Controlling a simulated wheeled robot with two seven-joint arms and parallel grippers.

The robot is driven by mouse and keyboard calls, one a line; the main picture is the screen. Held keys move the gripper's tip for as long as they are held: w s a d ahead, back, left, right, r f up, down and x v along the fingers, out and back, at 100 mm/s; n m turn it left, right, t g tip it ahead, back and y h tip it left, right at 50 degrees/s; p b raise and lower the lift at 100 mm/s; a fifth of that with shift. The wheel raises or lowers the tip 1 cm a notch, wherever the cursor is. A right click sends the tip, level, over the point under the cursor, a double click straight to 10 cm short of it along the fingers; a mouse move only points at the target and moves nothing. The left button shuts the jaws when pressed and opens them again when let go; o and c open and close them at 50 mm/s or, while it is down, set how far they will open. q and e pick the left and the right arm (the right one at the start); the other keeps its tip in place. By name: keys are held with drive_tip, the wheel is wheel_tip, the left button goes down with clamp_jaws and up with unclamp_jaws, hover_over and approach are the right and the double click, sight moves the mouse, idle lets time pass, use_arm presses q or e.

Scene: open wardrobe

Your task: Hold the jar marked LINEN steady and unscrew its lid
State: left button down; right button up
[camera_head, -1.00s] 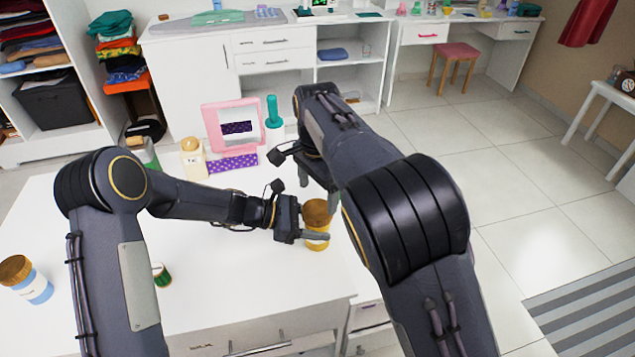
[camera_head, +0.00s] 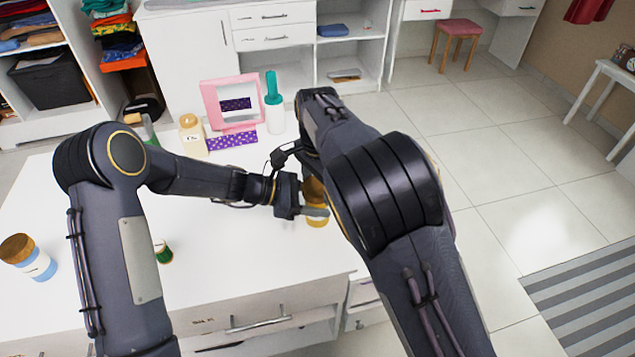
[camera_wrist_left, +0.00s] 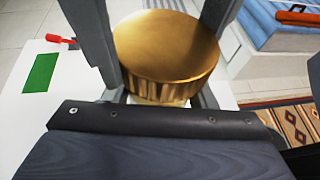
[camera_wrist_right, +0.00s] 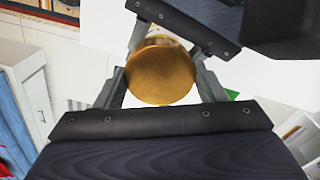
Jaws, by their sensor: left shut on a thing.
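My left gripper (camera_head: 304,210) is shut on the jar's body from the left, below the lid. The lid also shows large in the left wrist view (camera_wrist_left: 165,45), between my left fingers. My right gripper (camera_wrist_right: 162,74) is open above the jar; its fingers appear on either side of the lid in the right wrist view. In the head view my right forearm hides most of that gripper.
A blue-and-white jar with a brown lid (camera_head: 30,257) stands at the table's left. A small green item (camera_head: 163,252) lies near my left arm. A cream jar (camera_head: 192,135), a pink frame (camera_head: 208,108) and a teal-topped bottle (camera_head: 274,115) stand at the back.

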drive_tip(key=shift+c, duration=1.2)
drive_tip(key=n, duration=0.3)
drive_tip(key=o, duration=1.1)
drive_tip(key=shift+r, duration=0.2)
wheel_tip(320, 180, up, 4)
drive_tip(key=shift+r, duration=0.1)
drive_tip(key=shift+c, duration=0.4)
wheel_tip(320, 180, up, 3)
drive_tip(key=m, duration=0.3)
drive_tip(key=shift+r, duration=0.1)
drive_tip(key=shift+f, duration=3.9)
